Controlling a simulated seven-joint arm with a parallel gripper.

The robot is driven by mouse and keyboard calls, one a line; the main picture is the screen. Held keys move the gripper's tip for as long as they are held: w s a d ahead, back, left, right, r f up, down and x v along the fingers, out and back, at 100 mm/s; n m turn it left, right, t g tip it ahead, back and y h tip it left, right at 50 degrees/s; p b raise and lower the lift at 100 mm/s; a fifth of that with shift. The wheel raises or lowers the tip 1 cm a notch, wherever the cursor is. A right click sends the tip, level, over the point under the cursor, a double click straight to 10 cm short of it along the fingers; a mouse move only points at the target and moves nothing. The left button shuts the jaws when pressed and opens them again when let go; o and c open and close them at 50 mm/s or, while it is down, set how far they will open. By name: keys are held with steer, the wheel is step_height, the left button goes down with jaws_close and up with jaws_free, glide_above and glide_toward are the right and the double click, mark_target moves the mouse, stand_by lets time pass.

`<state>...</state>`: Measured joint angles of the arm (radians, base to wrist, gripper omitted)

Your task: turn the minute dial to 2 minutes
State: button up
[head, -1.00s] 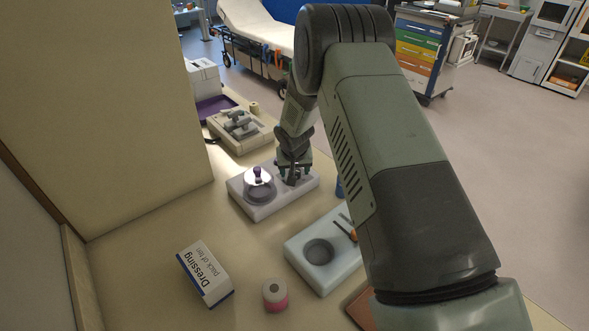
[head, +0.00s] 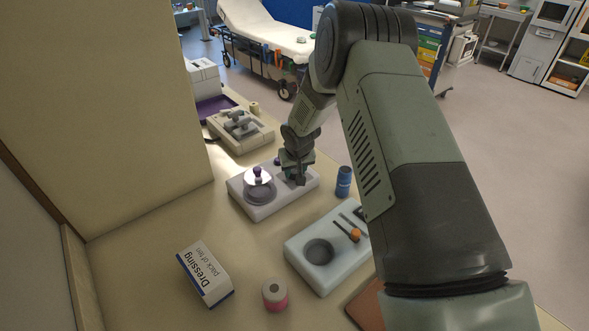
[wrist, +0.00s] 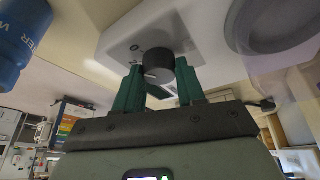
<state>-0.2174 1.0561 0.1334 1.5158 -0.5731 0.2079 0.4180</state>
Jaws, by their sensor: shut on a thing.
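The minute dial (wrist: 158,68) is a dark round knob with a white line on its face, on the white device (wrist: 118,50) in the wrist view. My gripper (wrist: 160,84) has its green fingers shut on the dial, one on each side. The scale around the dial is too small to read, so I cannot tell its setting. In the head view my gripper (head: 297,177) points down at the right part of the white device (head: 262,210) and hides the dial. The device's left part holds a round dish with a shiny, purple-knobbed top (head: 258,177).
A blue bottle (head: 344,182) stands just right of the device. A pale blue tray (head: 310,275) with an orange-ended tool lies nearer me. A dressing box (head: 206,273) and a pink-banded roll (head: 275,294) stand front left. A beige device (head: 240,130) is behind.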

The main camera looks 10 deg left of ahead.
steer(key=n+y, duration=0.1)
steer(key=n, duration=0.2)
steer(key=n+g+y, duration=0.1)
steer(key=n, duration=0.2)
steer(key=shift+w+d+n, duration=0.15)
steer(key=shift+d+n, duration=0.05)
steer(key=shift+n, duration=0.2)
stand_by(0.4)
steer(key=o, duration=1)
steer(key=shift+o, duration=0.2)
steer(key=v, duration=1)
steer(key=shift+d+r, duration=0.25)
steer(key=shift+r, duration=0.15)
steer(key=shift+w, duration=0.1)
